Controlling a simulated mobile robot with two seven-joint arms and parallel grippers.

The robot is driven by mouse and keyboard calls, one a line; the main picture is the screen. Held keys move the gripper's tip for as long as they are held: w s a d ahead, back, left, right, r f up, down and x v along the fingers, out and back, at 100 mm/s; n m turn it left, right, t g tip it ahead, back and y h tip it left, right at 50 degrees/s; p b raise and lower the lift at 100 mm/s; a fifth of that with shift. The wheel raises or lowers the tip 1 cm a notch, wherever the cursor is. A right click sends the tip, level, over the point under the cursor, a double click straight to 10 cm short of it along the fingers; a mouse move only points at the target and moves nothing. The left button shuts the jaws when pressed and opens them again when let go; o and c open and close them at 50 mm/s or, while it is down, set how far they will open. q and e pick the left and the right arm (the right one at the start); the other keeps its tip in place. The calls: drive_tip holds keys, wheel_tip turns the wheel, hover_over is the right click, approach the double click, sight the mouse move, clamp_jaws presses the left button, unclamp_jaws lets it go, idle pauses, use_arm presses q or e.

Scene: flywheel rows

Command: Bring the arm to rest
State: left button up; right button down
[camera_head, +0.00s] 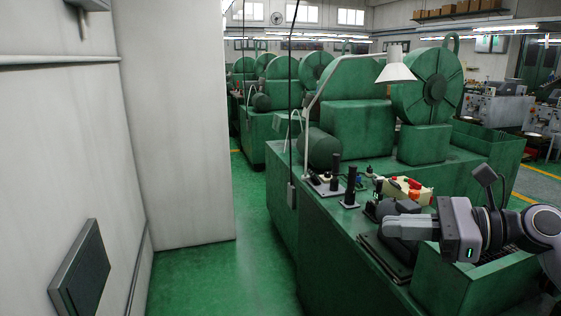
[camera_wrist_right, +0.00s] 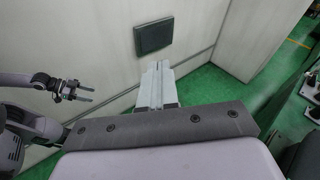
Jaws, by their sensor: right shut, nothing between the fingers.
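My right gripper (camera_head: 390,228) reaches in from the right of the head view. It points left, above the green machine's top, and is shut with nothing between its fingers. Its long pale fingers (camera_wrist_right: 159,68) lie together in the right wrist view, over the wall and green floor behind. My left gripper (camera_wrist_right: 84,94) shows small at the left of the right wrist view, with no object seen in it. Its finger gap is too small to judge. The left arm is out of the head view.
Below and behind my right gripper is a green machine (camera_head: 345,245) with black upright handles (camera_head: 350,187), a red and yellow part (camera_head: 405,189) and a lamp (camera_head: 396,68). A pale wall (camera_head: 175,120) with a dark panel (camera_head: 82,270) stands left. The green floor aisle (camera_head: 215,275) is clear.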

drive_tip(key=s+f+m+t+h, duration=0.2)
drive_tip(key=f+m+t+h, duration=0.3)
drive_tip(key=f+m, duration=0.85)
drive_tip(key=s+f+m+t+h, duration=0.25)
drive_tip(key=f+m+t, duration=0.45)
drive_tip(key=m, duration=1.4)
drive_tip(key=s+f+m+g+h, duration=0.5)
drive_tip(key=s+f+m+g, duration=0.2)
drive_tip(key=s+f+m, duration=0.8)
wheel_tip(320, 180, down, 4)
drive_tip(key=shift+s+f+g, duration=0.1)
drive_tip(key=shift+s+g, duration=0.2)
drive_tip(key=shift+s, duration=0.35)
